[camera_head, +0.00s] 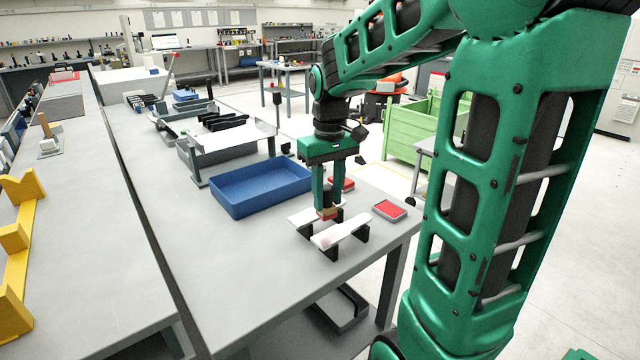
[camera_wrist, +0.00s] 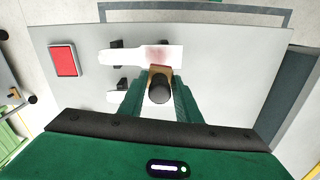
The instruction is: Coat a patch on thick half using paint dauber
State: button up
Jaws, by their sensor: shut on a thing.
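My gripper (camera_head: 328,208) points down over the two white half pieces and is shut on the paint dauber. The dauber shows in the wrist view as a tan block (camera_wrist: 160,70) with a round black knob (camera_wrist: 159,91) between the green fingers. The nearer white half (camera_head: 343,232) rests on black supports; it also shows in the wrist view (camera_wrist: 125,56), with a blurry reddish patch (camera_wrist: 160,53) at its wide end. The dauber is beside or over that patch's edge; contact is unclear. The other white half (camera_head: 300,217) lies partly hidden behind my gripper. I cannot tell which half is thick.
A red pad in a grey tray (camera_head: 389,209) lies to the right near the table edge. Another red pad (camera_head: 342,184) lies behind my gripper. A blue bin (camera_head: 258,188) stands to the left. The grey table (camera_head: 250,265) is clear in front.

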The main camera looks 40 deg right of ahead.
aim_at(329, 188)
jog(key=shift+r, duration=1.75)
jog(key=shift+d, duration=0.1)
